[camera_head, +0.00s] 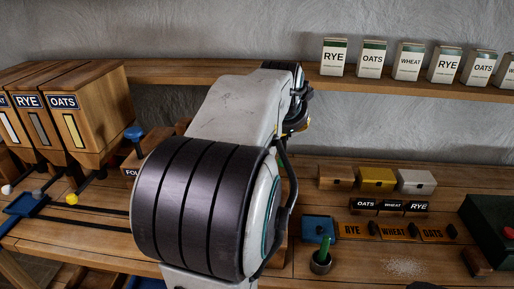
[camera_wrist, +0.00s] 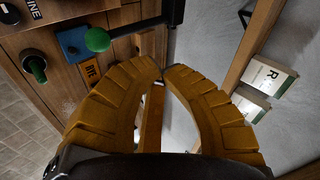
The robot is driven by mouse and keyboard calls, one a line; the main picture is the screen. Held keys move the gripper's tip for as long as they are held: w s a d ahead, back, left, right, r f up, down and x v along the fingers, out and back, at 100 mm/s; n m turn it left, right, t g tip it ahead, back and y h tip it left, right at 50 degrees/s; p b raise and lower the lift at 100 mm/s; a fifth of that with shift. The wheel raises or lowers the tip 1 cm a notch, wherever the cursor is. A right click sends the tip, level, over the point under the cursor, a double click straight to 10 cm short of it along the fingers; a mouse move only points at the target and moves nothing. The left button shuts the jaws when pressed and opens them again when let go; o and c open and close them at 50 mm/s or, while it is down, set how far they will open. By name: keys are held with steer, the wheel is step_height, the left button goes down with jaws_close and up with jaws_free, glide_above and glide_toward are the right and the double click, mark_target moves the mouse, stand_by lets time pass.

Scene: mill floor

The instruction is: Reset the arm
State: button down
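My arm fills the middle of the head view, raised and bent over the workbench (camera_head: 350,262). My gripper (camera_wrist: 160,78) shows in the wrist view as two ribbed yellow-orange fingers. Their tips come together, and an open gap lies between the fingers lower down. I see nothing held between them; the background shows through the gap. In the head view the gripper is mostly hidden behind the arm.
Wooden hoppers (camera_head: 97,103) stand at left. Boxes labelled rye, oats and wheat (camera_head: 408,61) line the wall shelf (camera_head: 400,88). Small boxes (camera_head: 377,179) and a green-handled lever (camera_head: 322,256) are at right. A green knob (camera_wrist: 97,39) shows near the fingertips in the wrist view.

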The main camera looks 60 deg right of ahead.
stand_by(0.4)
steer(key=n, duration=0.3)
steer(key=shift+a+f, duration=0.2)
steer(key=a+f+n+y, duration=0.5)
steer(key=a+f+n, duration=0.5)
steer(key=a+f, duration=0.25)
steer(key=w+a+n+t+y, duration=0.1)
steer(key=w+a+n, duration=0.2)
steer(key=a, duration=0.7)
steer(key=w+a+f+n+t+y, duration=0.1)
steer(key=w+a+n, duration=0.2)
steer(key=a+n, duration=0.5)
steer(key=w+a+n+y, duration=0.2)
steer(key=w+a+n, duration=0.2)
steer(key=a, duration=0.9)
steer(key=shift+a+f+n+t, duration=0.2)
steer(key=shift+n+t, duration=0.2)
steer(key=shift+n, duration=0.3)
steer(key=shift+d, duration=0.15)
